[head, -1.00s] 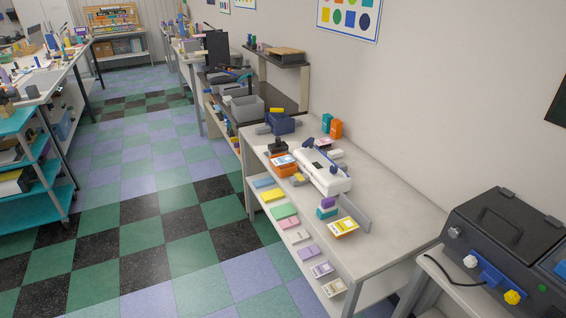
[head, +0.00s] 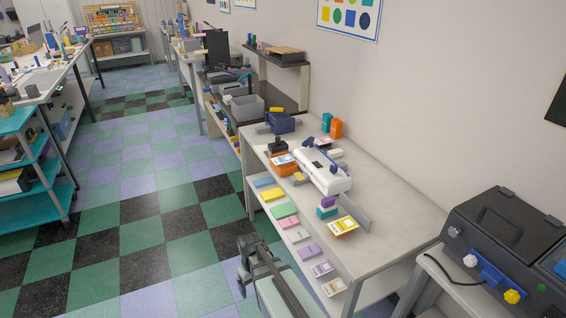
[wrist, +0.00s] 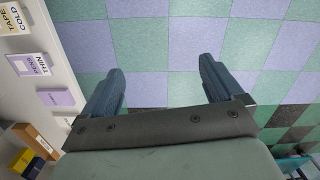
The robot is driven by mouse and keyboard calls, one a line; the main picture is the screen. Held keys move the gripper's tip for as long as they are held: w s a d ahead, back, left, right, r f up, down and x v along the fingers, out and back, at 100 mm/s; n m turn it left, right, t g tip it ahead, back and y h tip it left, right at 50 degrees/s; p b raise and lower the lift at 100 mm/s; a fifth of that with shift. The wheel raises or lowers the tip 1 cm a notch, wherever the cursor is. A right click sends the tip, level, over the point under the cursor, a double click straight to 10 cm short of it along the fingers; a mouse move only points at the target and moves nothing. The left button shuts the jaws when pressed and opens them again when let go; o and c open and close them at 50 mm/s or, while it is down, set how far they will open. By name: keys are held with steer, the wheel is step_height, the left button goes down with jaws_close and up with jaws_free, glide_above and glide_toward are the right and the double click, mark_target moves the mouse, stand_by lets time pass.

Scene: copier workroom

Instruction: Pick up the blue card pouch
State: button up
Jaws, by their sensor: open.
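A flat blue pouch (head: 264,182), the only blue one in the row, lies at the far end of the low shelf under the white table in the head view. It does not show in the wrist view. My gripper (head: 257,252) is over the floor in front of the near part of that shelf, on the aisle side, well apart from the blue pouch. In the wrist view my gripper (wrist: 163,75) is open and empty, with only floor tiles between its fingers.
Yellow (head: 273,194), green (head: 284,211), pink (head: 287,222) and several paler pouches share the shelf, nearer me. The white table top (head: 385,232) overhangs the shelf and carries a white machine (head: 322,170). The checkered aisle floor (head: 150,230) is clear.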

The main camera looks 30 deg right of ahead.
steer(key=w+d+r+n, duration=0.3)
steer(key=w+d+r, duration=0.2)
steer(key=w, duration=0.4)
steer(key=w+d+r+n, duration=0.2)
steer(key=w+d+r, duration=0.3)
steer(key=w, duration=0.4)
steer(key=w+d+r+n, duration=0.35)
steer(key=w+r, duration=0.25)
steer(key=w, duration=0.3)
steer(key=w+d+r+n, duration=0.4)
steer(key=w+d+r, duration=0.3)
steer(key=d+r, duration=0.25)
steer(key=w+d+r+n, duration=0.4)
steer(key=w+d+r, duration=0.3)
steer(key=r, duration=0.4)
glide_above(285, 159)
steer(key=shift+m+t, duration=0.25)
steer(key=shift+t, duration=0.15)
step_height(285, 159, down, 8)
steer(key=shift+s+a+f, duration=0.1)
steer(key=shift+a+f, duration=0.05)
steer(key=shift+f, duration=2.85)
